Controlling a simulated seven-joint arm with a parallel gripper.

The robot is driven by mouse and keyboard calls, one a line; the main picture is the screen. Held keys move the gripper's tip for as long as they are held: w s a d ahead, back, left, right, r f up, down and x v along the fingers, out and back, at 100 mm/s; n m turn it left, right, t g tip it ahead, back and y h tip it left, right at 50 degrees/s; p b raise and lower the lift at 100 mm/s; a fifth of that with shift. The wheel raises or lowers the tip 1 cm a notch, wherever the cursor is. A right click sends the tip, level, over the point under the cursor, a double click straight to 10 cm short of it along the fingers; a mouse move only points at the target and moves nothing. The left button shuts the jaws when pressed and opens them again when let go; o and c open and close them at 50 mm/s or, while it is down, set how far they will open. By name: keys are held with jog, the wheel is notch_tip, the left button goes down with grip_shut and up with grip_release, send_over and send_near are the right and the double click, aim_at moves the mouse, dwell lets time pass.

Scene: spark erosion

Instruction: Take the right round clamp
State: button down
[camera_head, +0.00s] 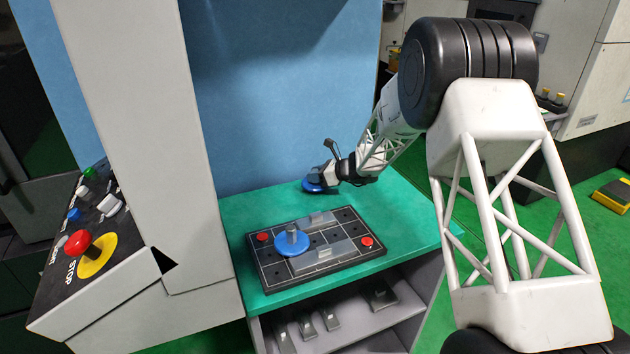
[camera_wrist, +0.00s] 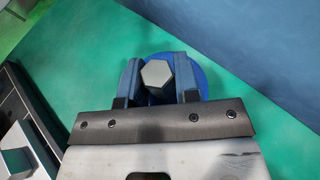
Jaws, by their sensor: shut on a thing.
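A round clamp, a blue disc with a grey hexagonal post (camera_wrist: 157,73), is between the two fingers of my gripper (camera_wrist: 158,80) in the wrist view. The fingers are shut on the post, one on each side. In the head view this blue disc (camera_head: 313,185) is low at the green table's back, beside the blue wall; I cannot tell whether it touches the table. My gripper (camera_head: 328,173) partly hides it there. Another round clamp (camera_head: 291,241), also blue with a grey post, sits upright on the left part of the dark fixture plate (camera_head: 350,262).
The plate also bears grey blocks (camera_head: 322,252) and red knobs (camera_head: 367,242). The green table (camera_head: 235,212) is clear around the plate. A blue wall (camera_head: 270,120) rises close behind my gripper. A control panel with a red stop button (camera_head: 78,243) stands at left.

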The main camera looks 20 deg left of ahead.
aim_at(315, 170)
jog(key=shift+r, duration=0.2)
jog(key=shift+r, duration=4.85)
jog(key=shift+s, duration=0.1)
